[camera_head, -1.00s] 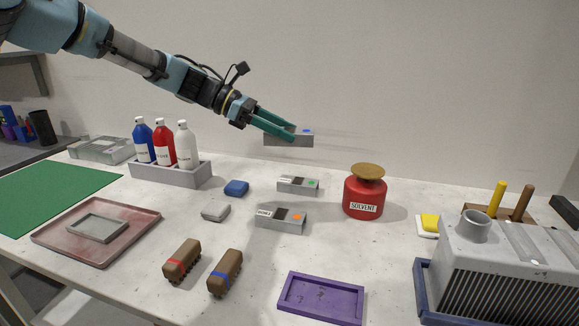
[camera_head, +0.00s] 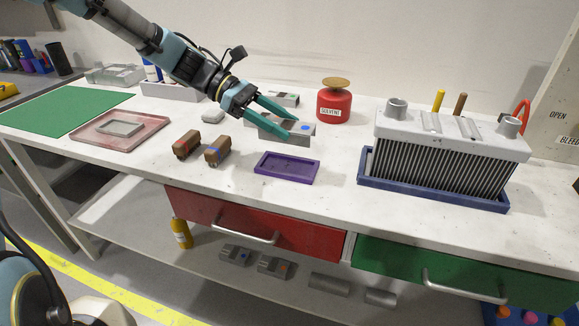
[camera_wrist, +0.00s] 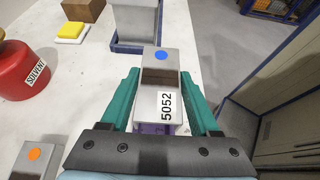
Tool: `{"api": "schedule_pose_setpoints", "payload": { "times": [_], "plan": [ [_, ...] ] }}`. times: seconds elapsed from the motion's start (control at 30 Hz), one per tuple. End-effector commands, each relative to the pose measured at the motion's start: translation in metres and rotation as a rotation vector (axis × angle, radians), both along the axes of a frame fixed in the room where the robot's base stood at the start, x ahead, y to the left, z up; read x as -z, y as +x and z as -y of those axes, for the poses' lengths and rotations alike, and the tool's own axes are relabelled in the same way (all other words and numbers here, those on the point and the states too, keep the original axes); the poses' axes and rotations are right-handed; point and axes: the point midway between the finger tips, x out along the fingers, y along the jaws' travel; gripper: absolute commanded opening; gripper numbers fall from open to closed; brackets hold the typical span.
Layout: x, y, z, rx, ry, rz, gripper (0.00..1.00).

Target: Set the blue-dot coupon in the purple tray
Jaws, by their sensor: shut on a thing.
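The blue-dot coupon (camera_head: 289,138) is a grey metal block with a blue dot and a dark recess. In the wrist view the coupon (camera_wrist: 158,82) carries the label 5052. My gripper (camera_head: 289,125) is shut on it, a green finger on each side, and holds it level above the table. The purple tray (camera_head: 284,179) is a shallow, empty rectangle on the table, just below and in front of the held coupon in the head view. In the wrist view only a purple sliver of the tray (camera_wrist: 150,129) shows beneath the coupon.
A green-dot coupon (camera_head: 285,98) and an orange-dot coupon (camera_wrist: 33,158) lie behind. Brown brushes (camera_head: 218,150) stand left of the tray. A red solvent can (camera_head: 334,106) is behind, and a finned grey unit (camera_head: 445,150) in a blue tray is right. Similar blocks (camera_head: 235,255) lie on the lower shelf.

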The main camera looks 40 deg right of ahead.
Motion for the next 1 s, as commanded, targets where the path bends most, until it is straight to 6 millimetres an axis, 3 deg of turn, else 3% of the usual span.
{"api": "schedule_pose_setpoints", "payload": {
  "times": [0.1,0.53,0.97,1.0],
  "plan": [
    [0.021,-0.001,0.000,-0.001,0.001,-0.006,0.00],
    [0.072,0.000,0.000,-0.001,0.000,-0.003,0.00],
    [0.082,0.000,0.001,0.000,0.000,0.000,0.00],
    [0.082,0.000,0.000,0.000,0.000,0.001,0.64]
  ]
}}
